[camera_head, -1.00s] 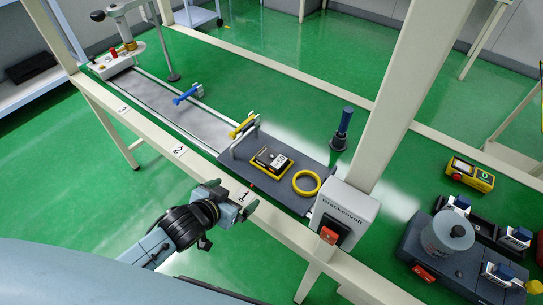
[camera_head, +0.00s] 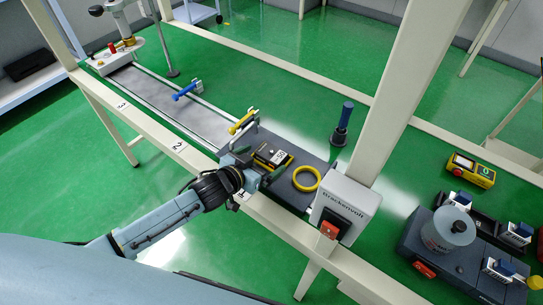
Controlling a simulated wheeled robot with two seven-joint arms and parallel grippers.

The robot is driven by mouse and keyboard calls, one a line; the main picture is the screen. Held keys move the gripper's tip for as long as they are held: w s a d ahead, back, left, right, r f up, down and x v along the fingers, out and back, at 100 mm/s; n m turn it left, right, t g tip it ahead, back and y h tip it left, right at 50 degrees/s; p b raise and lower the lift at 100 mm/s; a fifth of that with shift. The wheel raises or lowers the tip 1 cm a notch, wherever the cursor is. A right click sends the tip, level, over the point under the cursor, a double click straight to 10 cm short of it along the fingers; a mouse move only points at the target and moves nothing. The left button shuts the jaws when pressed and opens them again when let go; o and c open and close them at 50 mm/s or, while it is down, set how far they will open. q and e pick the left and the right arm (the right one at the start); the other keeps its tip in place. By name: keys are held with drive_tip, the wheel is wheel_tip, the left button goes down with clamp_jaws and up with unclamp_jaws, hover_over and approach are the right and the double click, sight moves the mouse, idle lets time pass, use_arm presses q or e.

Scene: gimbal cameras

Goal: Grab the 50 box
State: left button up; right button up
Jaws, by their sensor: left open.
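A small black and yellow box (camera_head: 274,155) with a white label lies on the dark plate (camera_head: 318,168) at the near end of the rail. The label's marks are too small to read surely. My left gripper (camera_head: 259,164) is open at the box's near left side, its fingers pointing toward it. The gripper hides part of the box's near left edge, and I cannot tell whether it touches the box. My right gripper does not show.
A yellow ring (camera_head: 307,170) lies right of the box. A yellow-handled clamp (camera_head: 243,122) stands behind it. A grey Brackenvoll unit (camera_head: 346,203) with a red switch and a beige post (camera_head: 392,100) stand at the right. A blue-handled clamp (camera_head: 187,90) is farther along the rail.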

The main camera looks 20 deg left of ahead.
sight(272, 152)
use_arm(q)
drive_tip(key=x, duration=0.4)
drive_tip(key=shift+w+f+b, duration=0.15)
drive_tip(key=shift+w+b, duration=0.25)
drive_tip(key=shift+c, duration=0.4)
drive_tip(key=c, duration=1)
